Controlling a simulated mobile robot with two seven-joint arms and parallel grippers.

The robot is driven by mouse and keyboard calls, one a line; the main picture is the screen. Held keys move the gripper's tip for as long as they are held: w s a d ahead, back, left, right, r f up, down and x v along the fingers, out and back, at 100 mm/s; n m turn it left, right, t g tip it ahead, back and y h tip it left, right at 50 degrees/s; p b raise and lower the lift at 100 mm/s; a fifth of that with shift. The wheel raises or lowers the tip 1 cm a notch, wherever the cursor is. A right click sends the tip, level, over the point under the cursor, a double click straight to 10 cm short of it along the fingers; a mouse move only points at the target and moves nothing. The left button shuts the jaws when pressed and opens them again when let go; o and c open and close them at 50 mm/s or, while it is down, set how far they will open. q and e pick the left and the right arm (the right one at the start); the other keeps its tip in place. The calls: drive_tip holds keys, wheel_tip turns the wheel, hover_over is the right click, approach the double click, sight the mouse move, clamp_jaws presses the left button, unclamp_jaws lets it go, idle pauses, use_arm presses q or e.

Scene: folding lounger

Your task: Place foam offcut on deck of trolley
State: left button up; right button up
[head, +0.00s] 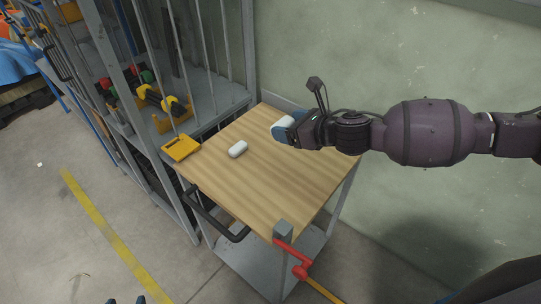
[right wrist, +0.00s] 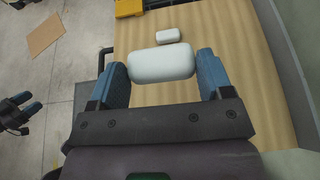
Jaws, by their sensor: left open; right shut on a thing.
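My right gripper (head: 283,130) is shut on a white rounded block, which looks like the foam offcut (right wrist: 162,65). The block sits between the blue fingers in the right wrist view. In the head view it is over the far part of the trolley's wooden deck (head: 300,180); whether it touches the deck I cannot tell. A similar smaller-looking white block (head: 238,149) lies on the deck, also seen in the right wrist view (right wrist: 168,35). My left gripper (head: 126,300) is open and empty, low at the head view's bottom edge; it also shows in the right wrist view (right wrist: 18,112).
A grey barred rack (head: 165,75) stands left; the wall is behind.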

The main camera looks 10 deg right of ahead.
drive_tip(key=shift+w+d, duration=0.1)
drive_tip(key=shift+w, duration=0.1)
drive_tip(key=b, duration=0.3)
hover_over(287, 183)
wheel_tip(287, 183, down, 15)
drive_tip(key=shift+f, duration=0.2)
wheel_tip(287, 183, down, 4)
drive_tip(key=shift+f+b, duration=0.1)
drive_tip(key=shift+b, duration=0.55)
drive_tip(key=shift+f, duration=0.2)
drive_tip(key=o, duration=0.9)
use_arm(q)
drive_tip(key=shift+g, duration=0.3)
drive_tip(key=f, duration=0.2)
drive_tip(key=s+f, duration=0.1)
drive_tip(key=f, duration=0.2)
drive_tip(key=shift+f, duration=0.15)
